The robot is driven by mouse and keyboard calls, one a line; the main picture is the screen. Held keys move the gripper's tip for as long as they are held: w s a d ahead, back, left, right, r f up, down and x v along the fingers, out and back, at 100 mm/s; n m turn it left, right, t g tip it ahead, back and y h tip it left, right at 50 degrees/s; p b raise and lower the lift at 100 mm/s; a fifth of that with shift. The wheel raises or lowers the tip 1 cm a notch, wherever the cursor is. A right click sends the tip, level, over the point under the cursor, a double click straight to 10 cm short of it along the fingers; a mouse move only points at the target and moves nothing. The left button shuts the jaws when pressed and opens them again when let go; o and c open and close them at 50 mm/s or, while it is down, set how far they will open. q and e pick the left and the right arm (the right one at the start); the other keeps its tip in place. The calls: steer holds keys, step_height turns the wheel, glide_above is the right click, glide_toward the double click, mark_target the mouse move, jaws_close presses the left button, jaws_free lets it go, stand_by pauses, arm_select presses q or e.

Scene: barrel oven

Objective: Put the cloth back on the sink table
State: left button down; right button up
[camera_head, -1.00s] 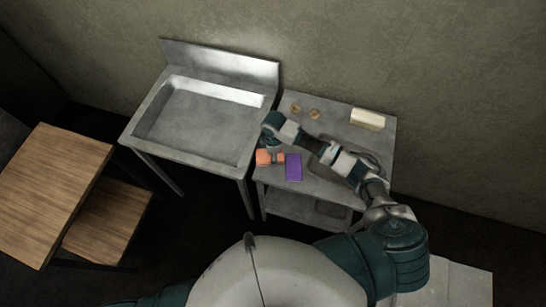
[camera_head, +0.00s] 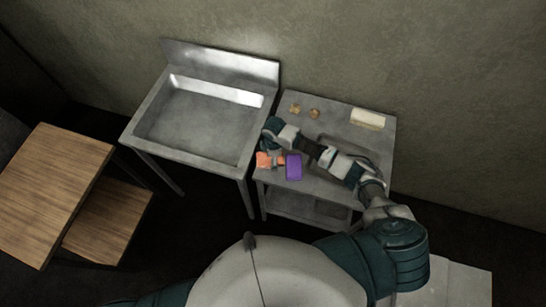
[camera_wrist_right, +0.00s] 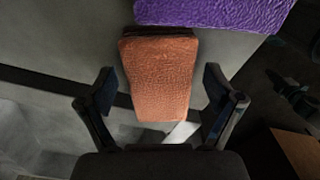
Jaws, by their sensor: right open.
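An orange folded cloth (camera_head: 263,160) lies at the left edge of the metal side table (camera_head: 345,199), beside the sink table (camera_head: 159,148). A purple folded cloth (camera_head: 294,167) lies just right of it. In the right wrist view the orange cloth (camera_wrist_right: 160,80) sits between the two spread fingers of my right gripper (camera_wrist_right: 158,88), with gaps on both sides. The purple cloth (camera_wrist_right: 212,10) is beyond it at the top. In the head view my right gripper (camera_head: 270,154) is at the orange cloth and partly hides it. My left gripper is out of view.
A cream block (camera_head: 368,119) and two small brown items (camera_head: 314,113) stand at the back of the side table. The sink basin (camera_head: 195,130) is empty. A wooden table (camera_head: 55,185) and bench (camera_head: 107,220) are at the left.

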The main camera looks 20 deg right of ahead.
step_height(320, 180, up, 12)
steer(key=shift+d, duration=0.15)
stand_by(0.3)
steer(key=shift+w+r, duration=0.1)
stand_by(0.3)
